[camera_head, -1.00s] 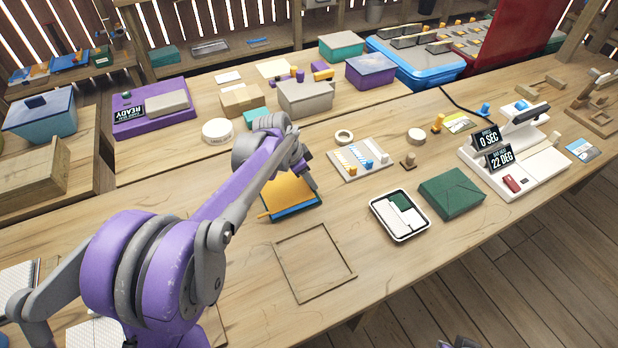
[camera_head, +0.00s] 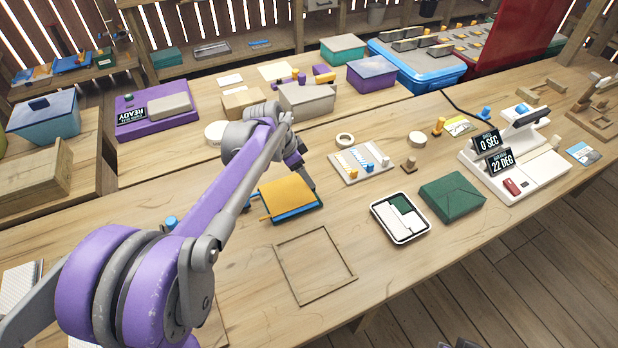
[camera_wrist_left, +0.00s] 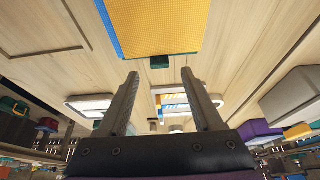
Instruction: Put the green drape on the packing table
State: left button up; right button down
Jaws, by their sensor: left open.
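A stack of flat cloths lies on the packing table (camera_head: 215,262), with an orange one (camera_head: 286,197) on top and a blue edge below it. A thin dark green edge seems to show under the blue. In the left wrist view the orange cloth (camera_wrist_left: 155,25) lies beyond my fingertips, with a small dark green tab (camera_wrist_left: 159,62) at its near edge. My left gripper (camera_head: 304,172) is open and empty, close to the stack's far right corner; its two fingers also show in the left wrist view (camera_wrist_left: 162,82). A green folded bundle (camera_head: 452,196) lies farther right.
An empty thin wooden frame (camera_head: 350,279) lies in front of the stack. A tray with white and green pieces (camera_head: 400,218) and a white device with displays (camera_head: 540,168) stand to the right.

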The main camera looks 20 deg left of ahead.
aim_at(295, 192)
pick_arm(q)
jog(key=v, duration=0.7)
jog(key=s+d+f+n+y, duration=0.1)
jog(key=s+d+f+n, duration=0.1)
jog(key=s, duration=0.6)
jog(key=s+d+f+n+t+y, duration=0.1)
jog(key=s+d+f+n, duration=0.2)
jog(key=s, duration=0.5)
jog(key=s+d+f+n, duration=0.2)
jog(key=s+d+f, duration=0.2)
jog(key=s, duration=0.4)
jog(key=shift+f+n+y+p, duration=0.3)
jog(key=shift+n+y+p, duration=0.1)
jog(key=shift+s+f+t, duration=0.3)
